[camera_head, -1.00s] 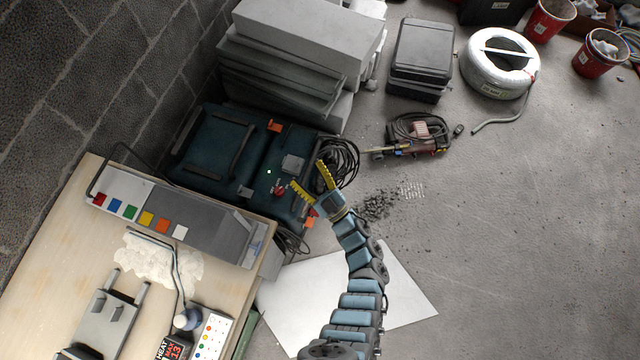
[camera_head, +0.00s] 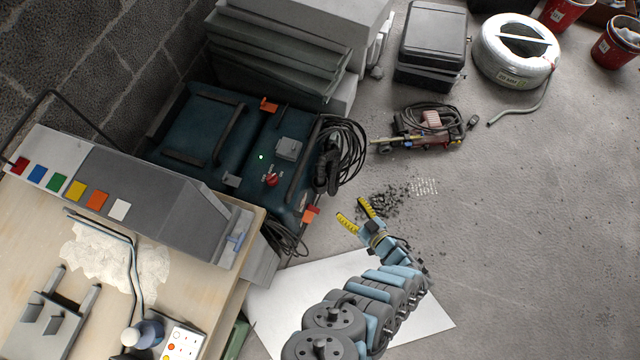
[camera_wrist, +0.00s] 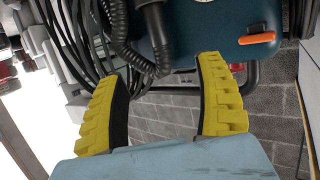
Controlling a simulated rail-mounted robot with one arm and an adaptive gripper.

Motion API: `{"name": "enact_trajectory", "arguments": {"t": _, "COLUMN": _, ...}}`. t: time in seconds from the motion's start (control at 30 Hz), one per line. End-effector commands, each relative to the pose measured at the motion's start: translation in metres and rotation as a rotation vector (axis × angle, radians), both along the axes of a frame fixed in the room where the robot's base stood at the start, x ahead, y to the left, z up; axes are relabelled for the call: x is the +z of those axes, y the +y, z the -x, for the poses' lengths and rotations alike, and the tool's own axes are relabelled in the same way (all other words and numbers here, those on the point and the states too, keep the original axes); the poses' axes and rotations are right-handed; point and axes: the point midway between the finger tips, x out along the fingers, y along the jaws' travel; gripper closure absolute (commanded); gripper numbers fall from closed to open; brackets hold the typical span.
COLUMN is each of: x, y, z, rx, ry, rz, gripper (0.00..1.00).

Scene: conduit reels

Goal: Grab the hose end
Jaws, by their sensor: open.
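A white coiled reel (camera_head: 507,58) lies on the floor at the upper right of the head view. A grey hose (camera_head: 535,108) runs from it, and its free hose end (camera_head: 490,123) rests on the floor. My gripper (camera_head: 351,208), with yellow ribbed fingers, is open and empty, well to the lower left of the hose end. In the wrist view my gripper (camera_wrist: 164,68) faces a dark teal machine, black cables and a block wall. The hose end is not recognisable there.
A teal machine (camera_head: 223,136) with coiled black cables stands left of my gripper. A red-grey tool (camera_head: 430,125) and black cases (camera_head: 432,42) lie between it and the reel. Red buckets (camera_head: 617,42) stand at the upper right. The right floor is mostly clear.

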Motion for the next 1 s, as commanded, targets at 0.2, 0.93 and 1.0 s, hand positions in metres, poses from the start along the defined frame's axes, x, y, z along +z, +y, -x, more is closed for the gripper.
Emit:
{"name": "enact_trajectory", "arguments": {"t": 0.2, "x": -0.008, "y": 0.003, "z": -0.006, "rx": -0.005, "ry": 0.012, "rz": -0.002, "gripper": 0.3}}
{"name": "enact_trajectory", "arguments": {"t": 0.93, "x": -0.041, "y": 0.066, "z": -0.092, "rx": -0.004, "ry": 0.011, "rz": -0.002, "gripper": 0.3}}
{"name": "enact_trajectory", "arguments": {"t": 1.0, "x": -0.041, "y": 0.068, "z": -0.094, "rx": -0.005, "ry": 0.01, "rz": -0.002, "gripper": 0.3}}
